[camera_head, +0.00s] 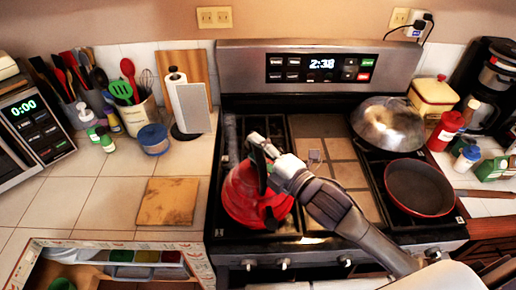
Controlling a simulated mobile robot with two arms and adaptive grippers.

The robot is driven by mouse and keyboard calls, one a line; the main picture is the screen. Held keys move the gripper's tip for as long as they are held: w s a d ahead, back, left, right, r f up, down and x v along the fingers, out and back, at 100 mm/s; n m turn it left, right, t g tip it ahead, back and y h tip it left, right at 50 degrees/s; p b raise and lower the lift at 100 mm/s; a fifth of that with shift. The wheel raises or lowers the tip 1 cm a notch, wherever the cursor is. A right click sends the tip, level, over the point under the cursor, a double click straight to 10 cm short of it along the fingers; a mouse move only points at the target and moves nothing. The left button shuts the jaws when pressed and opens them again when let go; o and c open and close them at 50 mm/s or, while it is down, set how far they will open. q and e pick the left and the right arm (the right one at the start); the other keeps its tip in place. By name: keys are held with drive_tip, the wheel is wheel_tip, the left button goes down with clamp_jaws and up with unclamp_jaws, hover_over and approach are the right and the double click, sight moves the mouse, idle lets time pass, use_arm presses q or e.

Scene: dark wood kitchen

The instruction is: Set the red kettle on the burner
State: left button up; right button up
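The red kettle (243,197) is at the left front of the stove, over the left front burner grate. Its black handle is at the top and partly covered by my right gripper. I cannot tell whether its base rests on the grate or is slightly above it. My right gripper (259,148) is at the kettle's handle, with my arm reaching in from the lower right. The fingers overlap the handle, and their closure is not clear. The burner (285,222) under the kettle is mostly hidden. My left gripper is out of view.
A red-rimmed pan (419,188) sits on the right front burner, and a shiny domed lid (387,124) is behind it. A wooden board (168,201) lies on the left counter. An open drawer (110,272) is at the lower left. Utensils and a paper-towel stand (190,107) are behind.

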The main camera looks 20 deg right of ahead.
drive_tip(key=b+v, duration=0.3)
drive_tip(key=v, duration=0.9)
drive_tip(key=shift+b, duration=0.3)
